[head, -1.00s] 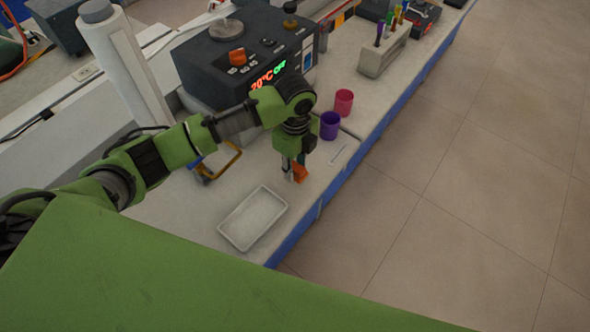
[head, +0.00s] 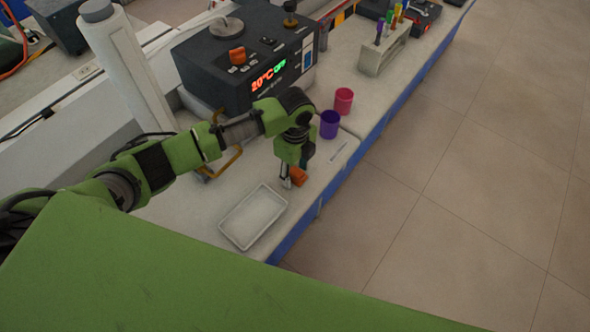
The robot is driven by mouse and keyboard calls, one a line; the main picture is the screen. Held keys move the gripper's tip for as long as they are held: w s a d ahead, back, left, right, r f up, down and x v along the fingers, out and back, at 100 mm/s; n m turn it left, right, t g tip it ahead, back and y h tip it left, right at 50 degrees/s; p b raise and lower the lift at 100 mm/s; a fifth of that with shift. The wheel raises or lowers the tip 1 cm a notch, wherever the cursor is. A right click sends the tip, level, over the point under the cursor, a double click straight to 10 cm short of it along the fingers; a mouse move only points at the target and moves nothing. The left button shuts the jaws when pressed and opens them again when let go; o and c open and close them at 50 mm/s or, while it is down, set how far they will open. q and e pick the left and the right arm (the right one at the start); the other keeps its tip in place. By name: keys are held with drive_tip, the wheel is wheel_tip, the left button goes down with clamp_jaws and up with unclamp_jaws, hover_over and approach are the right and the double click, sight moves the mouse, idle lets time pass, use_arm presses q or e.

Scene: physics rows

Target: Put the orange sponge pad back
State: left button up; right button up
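The orange sponge pad (head: 299,176) shows as a small orange block near the front edge of the bench, just right of the visible fingertip of my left gripper (head: 290,179). The gripper points down at the bench, and its fingers partly cover the pad. The view is too small to tell whether the fingers are closed on the pad or only beside it, or whether the pad touches the bench. An empty white tray (head: 232,235) lies on the bench to the lower left of the gripper. My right gripper is not in view.
A purple cup (head: 329,125) and a pink cup (head: 343,101) stand just behind the gripper. A thin pale strip (head: 339,151) lies near the bench edge. A dark heater box (head: 225,75) with a lit display stands behind the arm. A tube rack (head: 384,52) is farther back.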

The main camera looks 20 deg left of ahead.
sight(295, 171)
use_arm(q)
drive_tip(key=shift+r, duration=0.1)
wheel_tip(295, 171, up, 12)
drive_tip(key=b, duration=0.1)
idle(0.5)
idle(0.4)
